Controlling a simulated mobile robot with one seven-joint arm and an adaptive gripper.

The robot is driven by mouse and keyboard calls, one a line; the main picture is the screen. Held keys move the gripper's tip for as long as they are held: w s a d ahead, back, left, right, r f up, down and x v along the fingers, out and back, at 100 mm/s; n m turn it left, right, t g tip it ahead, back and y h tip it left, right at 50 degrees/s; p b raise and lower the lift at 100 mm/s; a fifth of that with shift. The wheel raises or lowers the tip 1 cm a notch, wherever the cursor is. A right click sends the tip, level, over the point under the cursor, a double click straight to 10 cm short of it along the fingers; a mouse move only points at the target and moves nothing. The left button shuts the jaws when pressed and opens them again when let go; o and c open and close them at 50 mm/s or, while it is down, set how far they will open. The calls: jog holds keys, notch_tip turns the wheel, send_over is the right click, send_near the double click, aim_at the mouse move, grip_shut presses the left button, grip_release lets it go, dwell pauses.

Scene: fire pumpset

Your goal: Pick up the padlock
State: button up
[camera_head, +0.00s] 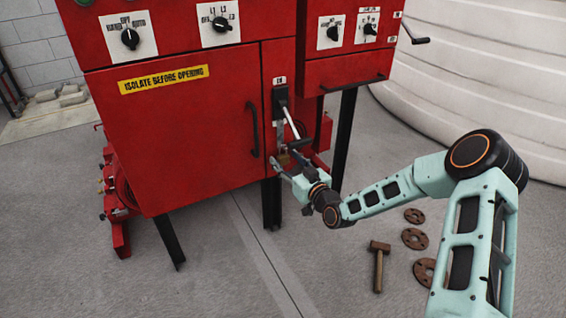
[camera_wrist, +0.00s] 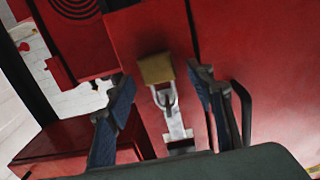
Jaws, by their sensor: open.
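The padlock has a brass-coloured body and a light metal shackle. In the wrist view the padlock (camera_wrist: 156,69) sits between my two fingers, with its shackle at a metal hasp plate (camera_wrist: 178,130) on the red cabinet. In the head view the padlock (camera_head: 284,160) is small and partly hidden by my gripper, below the cabinet's switch handle (camera_head: 291,123). My gripper (camera_wrist: 161,78) is open, one blue-padded finger on each side of the padlock, with visible gaps to both. In the head view my gripper (camera_head: 285,162) is close against the cabinet front.
The red cabinet (camera_head: 185,135) stands on black legs, with a door handle (camera_head: 252,130) left of the padlock. A second red cabinet (camera_head: 345,68) is to the right. A hammer (camera_head: 378,268) and rusty discs (camera_head: 414,239) lie on the floor. A white ribbed tank (camera_head: 490,85) stands behind.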

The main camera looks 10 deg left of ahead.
jog(key=shift+w+a, duration=0.2)
jog(key=shift+w, duration=0.05)
jog(key=shift+c, duration=0.5)
jog(key=c, duration=1.2)
jog(key=shift+r, duration=0.15)
jog(key=shift+c, duration=0.2)
